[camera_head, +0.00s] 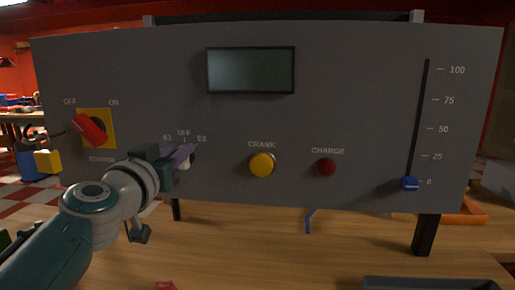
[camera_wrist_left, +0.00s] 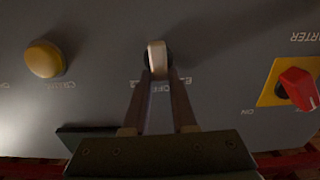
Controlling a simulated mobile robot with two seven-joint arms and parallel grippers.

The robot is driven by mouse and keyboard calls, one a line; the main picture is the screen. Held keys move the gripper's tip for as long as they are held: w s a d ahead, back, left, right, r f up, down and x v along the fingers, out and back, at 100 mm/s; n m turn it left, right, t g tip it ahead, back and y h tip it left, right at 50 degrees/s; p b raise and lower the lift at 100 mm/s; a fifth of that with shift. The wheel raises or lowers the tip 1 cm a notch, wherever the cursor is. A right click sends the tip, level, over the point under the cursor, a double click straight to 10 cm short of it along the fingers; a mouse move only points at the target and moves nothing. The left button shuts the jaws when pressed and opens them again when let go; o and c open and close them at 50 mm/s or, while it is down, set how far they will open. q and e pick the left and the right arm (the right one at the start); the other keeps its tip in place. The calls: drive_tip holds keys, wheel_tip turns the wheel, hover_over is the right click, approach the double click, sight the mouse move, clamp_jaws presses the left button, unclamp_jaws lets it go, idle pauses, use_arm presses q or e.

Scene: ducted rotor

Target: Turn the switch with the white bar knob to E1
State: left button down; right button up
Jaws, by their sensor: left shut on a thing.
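The white bar knob (camera_wrist_left: 157,54) sits on the grey panel, its bar close to upright in the left wrist view, in line with the OFF mark. In the head view only a bit of the knob (camera_head: 187,163) shows behind my fingers, below the labels E1 at left, OFF in the middle and another E label at right. My left gripper (camera_head: 184,156) is at the knob. In the left wrist view its two fingers (camera_wrist_left: 159,78) are shut on the knob, one on each side. My right gripper is not in view.
A red rotary switch (camera_head: 90,128) on a yellow plate is left of the knob. A yellow CRANK button (camera_head: 262,164), a red CHARGE button (camera_head: 327,167) and a blue slider (camera_head: 410,184) at 0 are to the right. A dark screen (camera_head: 251,70) is above.

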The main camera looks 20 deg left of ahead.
use_arm(q)
drive_tip(key=n, duration=0.4)
drive_tip(key=shift+s+a+f+n, duration=0.1)
drive_tip(key=shift+a+n, duration=0.25)
drive_tip(key=shift+n, duration=0.05)
drive_tip(key=shift+a+f+n, duration=0.1)
drive_tip(key=shift+a+n, duration=0.05)
drive_tip(key=shift+n, duration=0.8)
drive_tip(key=shift+a+f+n, duration=0.1)
drive_tip(key=shift+n, duration=0.85)
drive_tip(key=c, duration=0.7)
unclamp_jaws()
drive_tip(key=shift+s, duration=0.1)
drive_tip(key=v, duration=1)
drive_tip(key=shift+a+p, duration=0.1)
drive_tip(key=shift+p, duration=0.25)
